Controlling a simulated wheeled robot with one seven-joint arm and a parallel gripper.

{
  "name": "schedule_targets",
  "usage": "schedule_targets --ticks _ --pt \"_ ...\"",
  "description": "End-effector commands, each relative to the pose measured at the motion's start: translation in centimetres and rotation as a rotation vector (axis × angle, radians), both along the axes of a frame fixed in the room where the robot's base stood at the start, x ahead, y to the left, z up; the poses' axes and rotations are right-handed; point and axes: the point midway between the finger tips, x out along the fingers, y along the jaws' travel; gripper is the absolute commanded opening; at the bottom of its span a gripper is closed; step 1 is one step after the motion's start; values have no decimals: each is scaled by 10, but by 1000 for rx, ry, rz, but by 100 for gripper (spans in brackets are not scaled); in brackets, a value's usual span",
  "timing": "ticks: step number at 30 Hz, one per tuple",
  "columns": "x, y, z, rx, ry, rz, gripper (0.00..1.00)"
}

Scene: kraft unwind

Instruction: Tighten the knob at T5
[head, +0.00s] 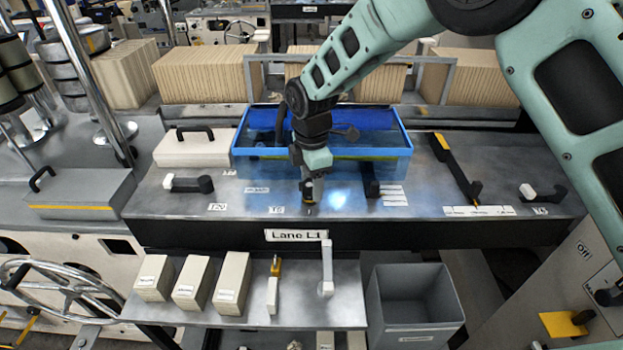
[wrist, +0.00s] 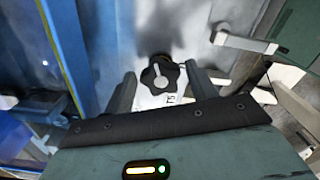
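In the wrist view a black lobed knob (wrist: 160,75) with a pale grey pointer sits between the fingertips of my gripper (wrist: 160,88). One dark finger stands on each side of it, apart from each other, with a small gap visible beside the knob. A white label (wrist: 168,99) lies by the knob; its marking looks like T5 but is partly covered. In the head view my gripper (head: 307,190) points down close above the metal bench (head: 420,180), just right of a small white label (head: 277,210). The knob is mostly hidden there by my gripper.
A blue-rimmed tray (head: 390,152) stands right behind my gripper. Black levers (head: 192,184) and a yellow-black handle (head: 455,165) stand on the bench to either side. Below the Lane L1 sign (head: 296,235) are a shelf with cream blocks (head: 232,283) and a grey bin (head: 415,300).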

Motion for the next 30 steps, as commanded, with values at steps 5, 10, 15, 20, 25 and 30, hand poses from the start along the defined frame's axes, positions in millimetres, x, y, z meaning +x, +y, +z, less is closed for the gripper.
schedule_targets --ticks 5,10,15,20,25,30 --pt "0 0 0 0 0 0 22" --pt "0 0 0 0 0 -7 22" --pt "0 0 0 0 0 -50 22" --pt "0 0 0 0 -1 -139 22" --pt "-1 0 -1 1 -2 -280 22" --pt "-2 0 0 1 -1 -442 22"
